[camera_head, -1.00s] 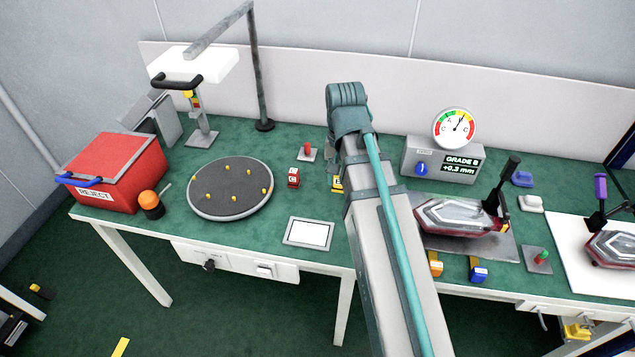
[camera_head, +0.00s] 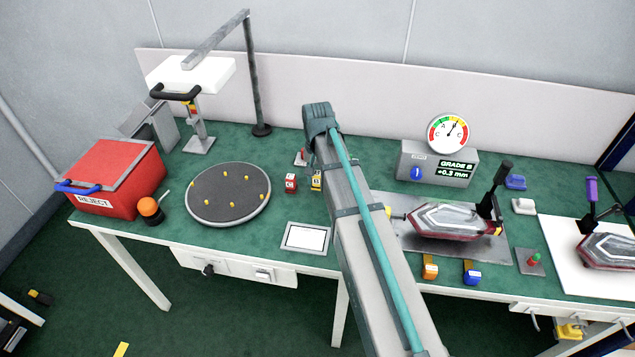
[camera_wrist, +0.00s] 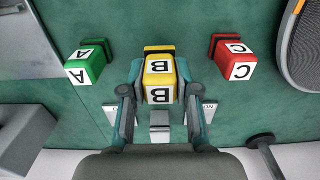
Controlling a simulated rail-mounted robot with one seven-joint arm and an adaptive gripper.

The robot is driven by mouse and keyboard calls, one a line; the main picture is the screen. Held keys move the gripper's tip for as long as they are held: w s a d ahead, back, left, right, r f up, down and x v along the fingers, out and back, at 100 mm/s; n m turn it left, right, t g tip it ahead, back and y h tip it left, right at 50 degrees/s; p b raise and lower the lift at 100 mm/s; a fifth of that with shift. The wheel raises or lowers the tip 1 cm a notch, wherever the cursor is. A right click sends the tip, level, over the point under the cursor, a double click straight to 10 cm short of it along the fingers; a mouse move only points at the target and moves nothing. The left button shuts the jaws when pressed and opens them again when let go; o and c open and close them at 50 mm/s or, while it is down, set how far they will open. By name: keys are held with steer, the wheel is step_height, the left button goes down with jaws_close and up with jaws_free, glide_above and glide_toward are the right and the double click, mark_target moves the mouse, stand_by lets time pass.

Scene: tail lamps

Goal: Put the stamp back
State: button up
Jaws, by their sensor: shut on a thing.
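The yellow stamp marked B (camera_head: 317,181) stands just right of the red stamp marked C (camera_head: 291,183) on the green bench. In the wrist view the yellow B stamp (camera_wrist: 160,68) sits between the two fingers of my gripper (camera_wrist: 160,95), which is shut on it. I cannot tell whether its base touches the bench. The red C stamp (camera_wrist: 236,60) is to its right there, and a green stamp marked A (camera_wrist: 86,64) is to its left. Both stand apart from the fingers. In the head view my arm hides the green stamp and the fingers.
A white-faced pad (camera_head: 305,238) lies near the front edge. A round turntable (camera_head: 228,194) with yellow pegs is left of the stamps. A gauge box (camera_head: 438,163) reads GRADE B, with a tail lamp (camera_head: 450,221) in front of it. A red reject bin (camera_head: 118,175) stands far left.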

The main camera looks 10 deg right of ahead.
mark_target(318, 184)
steer(key=shift+f, duration=1.3)
steer(key=shift+f, duration=0.2)
steer(key=o, duration=0.9)
steer(key=shift+r, duration=0.1)
step_height(318, 184, up, 12)
steer(key=shift+r+b, duration=0.1)
steer(key=shift+b, duration=0.5)
